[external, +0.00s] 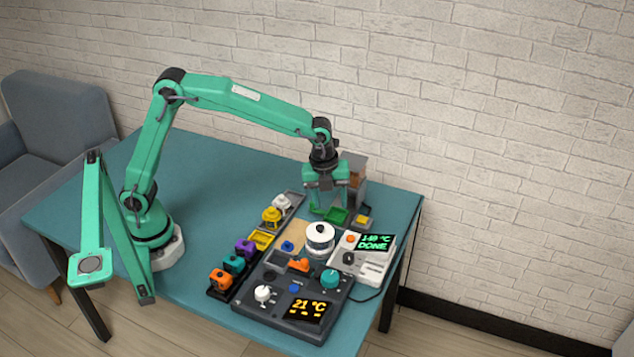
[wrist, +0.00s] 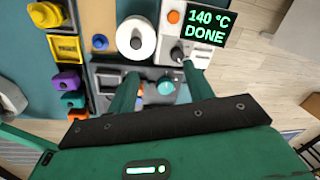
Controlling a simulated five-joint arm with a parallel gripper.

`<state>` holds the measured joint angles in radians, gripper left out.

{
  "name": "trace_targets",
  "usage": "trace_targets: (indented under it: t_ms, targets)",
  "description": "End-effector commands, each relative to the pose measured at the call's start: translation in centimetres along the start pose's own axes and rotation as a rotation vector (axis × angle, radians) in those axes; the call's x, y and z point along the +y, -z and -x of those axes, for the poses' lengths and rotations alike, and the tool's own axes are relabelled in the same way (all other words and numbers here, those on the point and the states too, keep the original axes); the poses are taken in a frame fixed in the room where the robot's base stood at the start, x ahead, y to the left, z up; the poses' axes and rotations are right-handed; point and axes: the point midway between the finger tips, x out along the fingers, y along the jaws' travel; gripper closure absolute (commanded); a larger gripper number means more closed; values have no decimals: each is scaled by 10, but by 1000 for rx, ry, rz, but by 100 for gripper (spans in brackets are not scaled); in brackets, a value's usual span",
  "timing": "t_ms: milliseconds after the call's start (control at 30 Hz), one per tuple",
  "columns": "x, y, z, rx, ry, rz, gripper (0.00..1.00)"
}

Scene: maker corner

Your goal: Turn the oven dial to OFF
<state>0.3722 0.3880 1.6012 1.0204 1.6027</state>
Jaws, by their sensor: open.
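A white control unit (external: 371,270) stands at the right of the table, with a green-lettered display (external: 376,242) reading "140 °C DONE". Its black dial (external: 348,258) appears to be the oven dial; it also shows in the wrist view (wrist: 177,54), just beyond my right finger. I cannot read its setting. My gripper (external: 327,205) is open and empty, behind the white unit in the external view. In the wrist view my fingers (wrist: 163,80) straddle the view of a teal dial (wrist: 167,90) without visible contact.
A round white pot-like item (external: 320,237) stands beside the white unit. Several coloured blocks line the left.

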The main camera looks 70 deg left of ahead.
Motion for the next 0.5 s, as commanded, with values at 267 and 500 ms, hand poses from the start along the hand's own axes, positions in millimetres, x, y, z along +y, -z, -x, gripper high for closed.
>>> trace_targets:
  t_ms: [267, 500]
  targets:
    - [-30, 33, -54, 16, -59, -320, 48]
    - [-39, 45, -73, 24, -77, -441, 48]
